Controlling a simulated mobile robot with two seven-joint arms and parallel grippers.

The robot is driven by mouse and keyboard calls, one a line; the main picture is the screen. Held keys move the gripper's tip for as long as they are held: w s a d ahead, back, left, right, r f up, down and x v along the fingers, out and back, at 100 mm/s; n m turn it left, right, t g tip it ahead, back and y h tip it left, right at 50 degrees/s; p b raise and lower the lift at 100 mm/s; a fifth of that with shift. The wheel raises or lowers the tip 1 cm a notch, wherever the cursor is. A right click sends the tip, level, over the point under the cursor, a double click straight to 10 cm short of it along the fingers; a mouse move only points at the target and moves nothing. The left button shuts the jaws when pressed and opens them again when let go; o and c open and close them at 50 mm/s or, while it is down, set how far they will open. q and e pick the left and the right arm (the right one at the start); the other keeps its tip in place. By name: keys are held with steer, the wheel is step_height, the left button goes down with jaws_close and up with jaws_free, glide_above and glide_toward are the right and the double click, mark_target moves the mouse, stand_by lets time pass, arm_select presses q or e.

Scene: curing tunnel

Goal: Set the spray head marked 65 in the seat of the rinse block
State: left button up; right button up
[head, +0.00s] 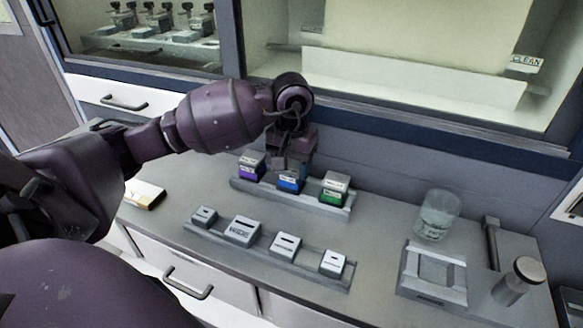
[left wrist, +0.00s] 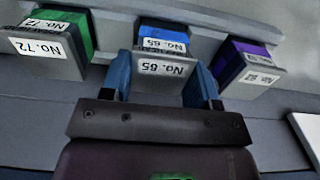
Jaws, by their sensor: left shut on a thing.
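The spray head marked 65 (left wrist: 165,68) is a grey block with a blue face and a white label; it also shows in the head view (head: 290,184). It is in the middle of the back rack (head: 316,208), between a purple one (head: 251,170) and a green one marked 72 (head: 334,190). My left gripper (head: 291,163) is shut on it from above, with blue fingers at its two sides in the left wrist view (left wrist: 162,88). I cannot tell whether it is lifted. A grey open frame (head: 432,272) at the right may be the rinse block; its label is unreadable. My right gripper is not in view.
A front rack (head: 306,270) holds several grey slotted blocks. A glass beaker (head: 437,214) stands behind the grey frame, and a metal-capped cylinder (head: 519,281) stands to its right. A small yellow-edged box (head: 144,194) lies at the left. A window cabinet rises behind the counter.

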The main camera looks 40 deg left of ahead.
mark_target(292, 166)
arm_select(q)
step_height(292, 166, up, 6)
steer(key=shift+f+p, duration=0.1)
steer(key=shift+p, duration=0.65)
steer(key=shift+f, duration=0.1)
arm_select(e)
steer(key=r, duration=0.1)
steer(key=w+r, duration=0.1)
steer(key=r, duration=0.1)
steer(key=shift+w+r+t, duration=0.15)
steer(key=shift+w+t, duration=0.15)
